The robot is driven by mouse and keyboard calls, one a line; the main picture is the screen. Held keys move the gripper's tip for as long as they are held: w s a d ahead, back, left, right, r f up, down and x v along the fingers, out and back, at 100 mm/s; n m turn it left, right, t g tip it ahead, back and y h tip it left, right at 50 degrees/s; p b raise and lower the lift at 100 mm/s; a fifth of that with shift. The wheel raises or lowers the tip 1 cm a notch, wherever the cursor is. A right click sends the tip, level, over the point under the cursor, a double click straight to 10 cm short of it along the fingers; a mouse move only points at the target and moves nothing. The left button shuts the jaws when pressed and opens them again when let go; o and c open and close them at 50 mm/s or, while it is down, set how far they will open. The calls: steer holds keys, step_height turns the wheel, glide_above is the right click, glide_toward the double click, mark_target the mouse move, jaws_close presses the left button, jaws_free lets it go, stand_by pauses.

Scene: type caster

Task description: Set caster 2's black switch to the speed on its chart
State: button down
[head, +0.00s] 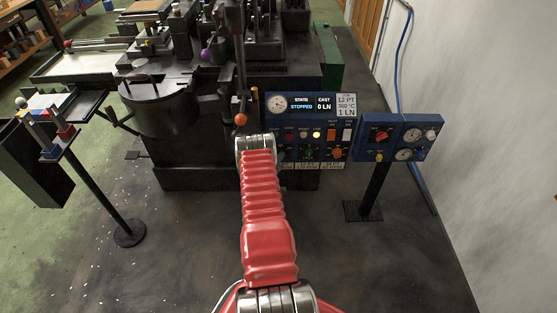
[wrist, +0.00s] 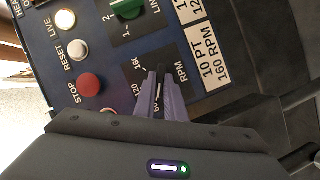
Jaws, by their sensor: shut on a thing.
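In the wrist view my gripper (wrist: 161,78) is shut on the black switch (wrist: 161,72), its two grey-purple fingers on either side. The dial around it is marked RPM, with 120, part of 160 and part of another number showing. The fingers cover much of the dial, and I cannot tell which mark the switch points to. A white chart label beside it reads 10 PT 160 RPM (wrist: 211,56); a second label is cut off. In the head view the red arm ends at the blue control panel (head: 310,96), hiding the gripper and switch.
A green switch (wrist: 127,8) is above the black one in the wrist view, with a red STOP button (wrist: 89,85) and white RESET button (wrist: 77,50) to the left. A smaller blue gauge box (head: 400,122) stands right of the panel. The display reads STOPPED.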

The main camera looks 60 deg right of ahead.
stand_by(0.4)
steer(key=m+t+y, duration=0.1)
steer(key=m, duration=0.1)
steer(key=m+t+y, duration=0.1)
steer(key=m, duration=0.2)
steer(key=s+m+t+y, duration=0.1)
steer(key=m+t, duration=0.1)
steer(key=m, duration=0.1)
steer(key=shift+d+r, duration=0.25)
steer(key=shift+d, duration=0.05)
stand_by(0.4)
steer(key=shift+m, duration=0.3)
steer(key=c, duration=1.8)
jaws_free()
steer(key=shift+w, duration=0.1)
